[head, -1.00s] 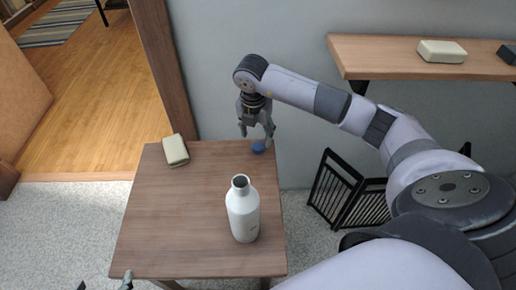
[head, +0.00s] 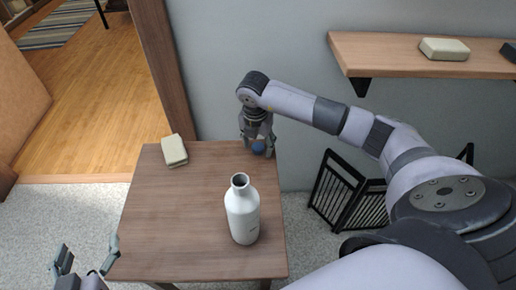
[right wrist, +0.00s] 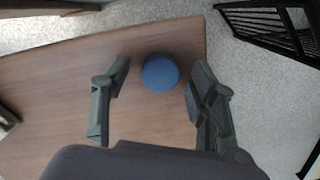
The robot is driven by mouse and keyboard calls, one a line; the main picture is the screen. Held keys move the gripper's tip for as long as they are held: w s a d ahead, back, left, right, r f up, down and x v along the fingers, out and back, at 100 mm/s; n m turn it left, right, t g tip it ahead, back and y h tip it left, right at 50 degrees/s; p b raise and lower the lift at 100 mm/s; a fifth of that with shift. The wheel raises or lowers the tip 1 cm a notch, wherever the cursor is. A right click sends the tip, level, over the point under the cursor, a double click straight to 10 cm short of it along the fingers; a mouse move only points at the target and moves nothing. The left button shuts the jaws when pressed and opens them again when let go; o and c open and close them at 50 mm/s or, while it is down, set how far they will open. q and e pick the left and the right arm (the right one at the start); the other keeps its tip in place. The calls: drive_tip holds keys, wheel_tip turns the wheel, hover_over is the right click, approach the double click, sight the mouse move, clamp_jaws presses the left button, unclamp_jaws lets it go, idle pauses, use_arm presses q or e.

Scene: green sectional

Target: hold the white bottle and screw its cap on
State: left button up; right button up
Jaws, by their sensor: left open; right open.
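The white bottle (head: 243,212) stands upright and uncapped on the small wooden table (head: 160,225), near its right front. The blue cap (head: 259,147) lies at the table's back right corner. My right gripper (head: 258,151) is open and pointing down over the cap. In the right wrist view the cap (right wrist: 160,74) lies between the two open fingers (right wrist: 158,88), with a gap on each side. My left gripper (head: 88,262) is open and empty at the lower left, beside the table's front left edge.
A cream block (head: 174,150) lies at the table's back left. A wooden shelf (head: 400,62) with another cream block (head: 444,49) is on the wall at right. A black slatted rack (head: 345,195) stands on the floor right of the table.

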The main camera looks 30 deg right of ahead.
drive_tip(key=shift+c, duration=0.3)
drive_tip(key=c, duration=0.7)
drive_tip(key=shift+c, duration=0.2)
drive_tip(key=shift+r, duration=0.2)
drive_tip(key=shift+r, duration=0.25)
wheel_tip(320, 180, up, 10)
drive_tip(key=p, duration=0.3)
wheel_tip(320, 180, up, 8)
drive_tip(key=p, duration=0.2)
hover_over(258, 146)
use_arm(q)
drive_tip(key=s+a+f+g+y, duration=0.1)
drive_tip(key=s+a+f+g, duration=0.1)
drive_tip(key=s+f+g, duration=0.2)
drive_tip(key=s+a+f+g+y, duration=0.1)
drive_tip(key=s+a+f+g, duration=0.2)
drive_tip(key=s, duration=0.8)
drive_tip(key=shift+a+f+n+g+y, duration=0.25)
drive_tip(key=shift+f+g, duration=0.65)
drive_tip(key=shift+g, duration=0.5)
use_arm(e)
drive_tip(key=shift+s+a+r, duration=0.1)
drive_tip(key=shift+r, duration=0.5)
